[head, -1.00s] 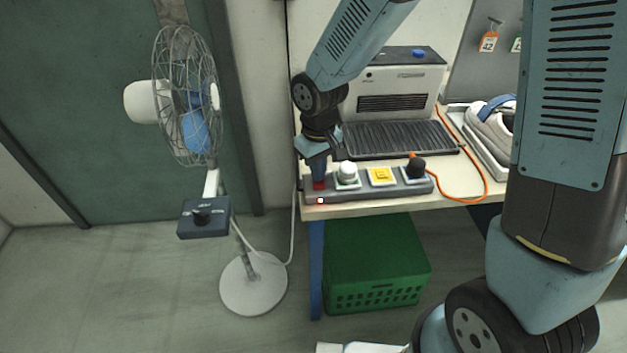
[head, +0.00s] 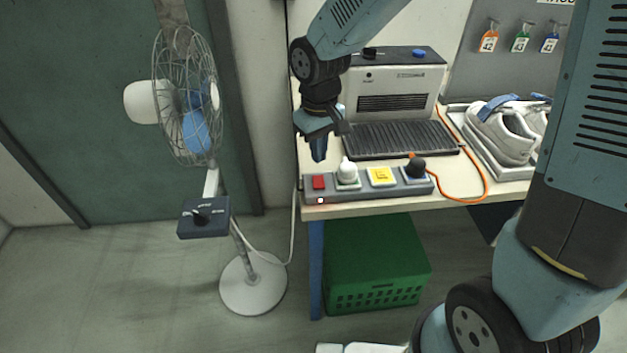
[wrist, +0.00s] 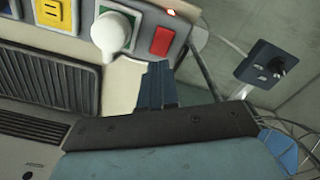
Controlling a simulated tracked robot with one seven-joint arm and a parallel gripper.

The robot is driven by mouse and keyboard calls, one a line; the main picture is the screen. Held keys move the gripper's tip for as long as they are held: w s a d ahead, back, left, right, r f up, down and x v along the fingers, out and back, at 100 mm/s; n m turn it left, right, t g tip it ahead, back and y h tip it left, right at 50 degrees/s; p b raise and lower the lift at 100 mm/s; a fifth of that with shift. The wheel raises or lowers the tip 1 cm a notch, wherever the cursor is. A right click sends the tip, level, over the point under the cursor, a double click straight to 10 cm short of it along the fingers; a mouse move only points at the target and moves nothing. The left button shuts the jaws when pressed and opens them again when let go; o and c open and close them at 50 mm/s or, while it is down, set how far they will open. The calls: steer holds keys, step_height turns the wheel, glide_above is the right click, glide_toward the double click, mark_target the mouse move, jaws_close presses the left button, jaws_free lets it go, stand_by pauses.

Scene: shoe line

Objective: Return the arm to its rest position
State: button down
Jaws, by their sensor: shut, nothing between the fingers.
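My gripper (head: 319,150) is shut and empty. In the head view it points down just above the left end of the grey power strip (head: 330,196), apart from it. The red switch (head: 319,182) at that end is in plain view below the fingertips, with a small lit light beside it. In the wrist view my gripper's dark fingers (wrist: 156,86) show near the middle, and the red switch (wrist: 162,40) lies just beyond them.
The strip holds a white plug (head: 347,171), a yellow-covered socket (head: 381,176) and a black plug (head: 415,168) with an orange cable. Behind stands a grey heater-like machine (head: 405,85). White shoes (head: 503,135) sit right, a fan (head: 187,105) left, a green crate (head: 378,262) below.

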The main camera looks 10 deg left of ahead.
steer(key=shift+r, duration=0.5)
steer(key=d+r+m+t, duration=0.3)
steer(key=d+r+m, duration=0.1)
steer(key=d+r, duration=1.05)
steer(key=s+d+r+m+t, duration=0.1)
steer(key=s+d+r+m, duration=0.1)
steer(key=s+d, duration=0.3)
steer(key=s+d+r+m+t, duration=0.1)
steer(key=s+d, duration=0.4)
steer(key=d, duration=0.5)
step_height(320, 180, up, 2)
steer(key=shift+s+r+m+t, duration=0.1)
steer(key=shift+s+m+t, duration=0.25)
steer(key=shift+m, duration=0.55)
steer(key=shift+a, duration=0.1)
